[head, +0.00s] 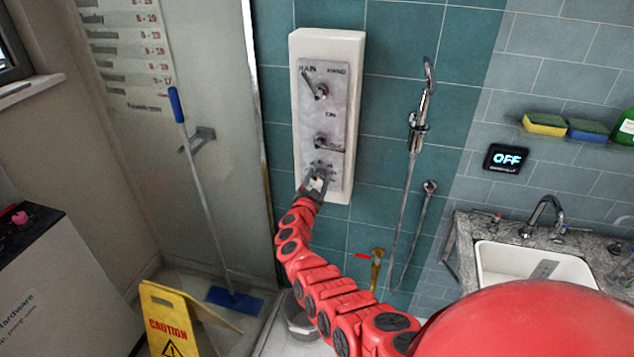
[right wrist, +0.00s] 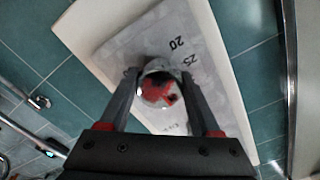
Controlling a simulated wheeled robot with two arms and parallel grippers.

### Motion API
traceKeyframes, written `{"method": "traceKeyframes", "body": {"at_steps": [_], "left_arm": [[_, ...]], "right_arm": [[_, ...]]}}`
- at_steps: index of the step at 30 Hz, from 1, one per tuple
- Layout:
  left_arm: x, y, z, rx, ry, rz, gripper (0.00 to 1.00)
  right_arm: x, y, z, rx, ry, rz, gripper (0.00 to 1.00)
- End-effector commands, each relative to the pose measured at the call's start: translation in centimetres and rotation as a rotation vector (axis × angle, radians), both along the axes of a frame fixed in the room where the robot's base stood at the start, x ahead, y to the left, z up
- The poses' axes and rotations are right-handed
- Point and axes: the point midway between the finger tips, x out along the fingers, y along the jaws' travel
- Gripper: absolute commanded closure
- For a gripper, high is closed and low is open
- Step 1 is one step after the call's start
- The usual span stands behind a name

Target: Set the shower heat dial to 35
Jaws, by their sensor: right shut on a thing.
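The shower panel (head: 316,108) is a grey plate on a white backing on the teal tiled wall. Its lowest control is the heat dial, mostly hidden by my right gripper (head: 317,183) in the head view. In the right wrist view the dial (right wrist: 159,89) is a round metal knob with red on its face. My right gripper (right wrist: 163,92) is shut on it, one finger on each side. The printed numbers 20 and 25 show beside the knob; other numbers are hidden or unreadable. My left gripper is not in view.
Above the dial sit an ON knob (head: 325,142) and a RAIN/HAND lever (head: 319,92). A hand shower (head: 421,110) hangs to the right, with a tap (head: 376,257) below. A caution sign (head: 170,322) and mop (head: 203,200) stand at the left.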

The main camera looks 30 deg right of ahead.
Motion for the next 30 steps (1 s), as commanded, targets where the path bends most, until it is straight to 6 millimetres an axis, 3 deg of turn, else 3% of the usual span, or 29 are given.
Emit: {"method": "traceKeyframes", "body": {"at_steps": [1, 2, 6, 19, 30], "left_arm": [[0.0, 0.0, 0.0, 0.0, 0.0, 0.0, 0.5], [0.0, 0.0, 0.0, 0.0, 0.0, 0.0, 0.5], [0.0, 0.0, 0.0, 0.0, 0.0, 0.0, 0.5], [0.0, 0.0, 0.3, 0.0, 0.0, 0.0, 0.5], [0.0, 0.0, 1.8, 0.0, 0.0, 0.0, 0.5]], "right_arm": [[0.0, 0.0, -0.1, 0.001, 0.001, 0.0, 0.92], [0.0, 0.0, -0.1, 0.0, 0.002, 0.0, 0.32], [0.0, 0.0, -0.1, 0.0, 0.002, 0.0, 0.07], [-0.3, 0.5, 0.0, 0.001, 0.001, 0.003, 0.07], [-3.6, 4.2, -0.2, 0.005, 0.001, 0.001, 0.07]]}}
